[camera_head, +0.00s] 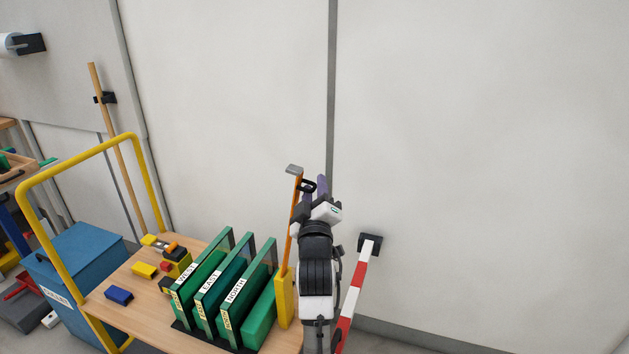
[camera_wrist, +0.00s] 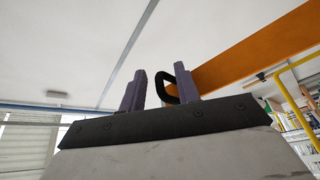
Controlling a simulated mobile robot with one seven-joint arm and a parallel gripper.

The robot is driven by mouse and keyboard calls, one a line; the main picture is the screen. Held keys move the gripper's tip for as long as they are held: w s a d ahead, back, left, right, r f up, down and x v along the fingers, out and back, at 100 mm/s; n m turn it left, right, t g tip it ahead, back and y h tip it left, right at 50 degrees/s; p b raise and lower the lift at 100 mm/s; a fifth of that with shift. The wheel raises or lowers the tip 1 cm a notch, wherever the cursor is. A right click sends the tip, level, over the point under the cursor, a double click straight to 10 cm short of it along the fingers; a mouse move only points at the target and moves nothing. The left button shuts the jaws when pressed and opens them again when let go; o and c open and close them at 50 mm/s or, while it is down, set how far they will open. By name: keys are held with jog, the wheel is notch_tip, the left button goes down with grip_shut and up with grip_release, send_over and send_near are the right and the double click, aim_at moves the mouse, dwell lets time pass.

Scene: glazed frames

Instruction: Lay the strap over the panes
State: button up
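Three green glazed panes stand on edge in a dark rack on the trolley, labelled WEST (camera_head: 187,273), EAST (camera_head: 209,281) and NORTH (camera_head: 236,291). The orange strap (camera_head: 291,232) stands nearly upright from a yellow post (camera_head: 285,301) at the rack's right, with a grey tip at its top. It also crosses the wrist view (camera_wrist: 245,55). A black loop handle (camera_head: 308,186) sits on the strap near its top. My gripper (camera_head: 315,187) is beside it. In the wrist view, my gripper's (camera_wrist: 160,90) purple fingers are apart, with the loop (camera_wrist: 175,84) partly between them, near the right finger.
Blue (camera_head: 118,295) and yellow (camera_head: 144,269) blocks lie on the trolley top. A yellow rail (camera_head: 75,160) rises at its left. A red-and-white bar (camera_head: 352,297) stands right of my arm.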

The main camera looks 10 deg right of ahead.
jog(key=shift+w+d+r, duration=0.15)
jog(key=shift+w, duration=0.45)
grip_shut()
jog(key=shift+r, duration=0.15)
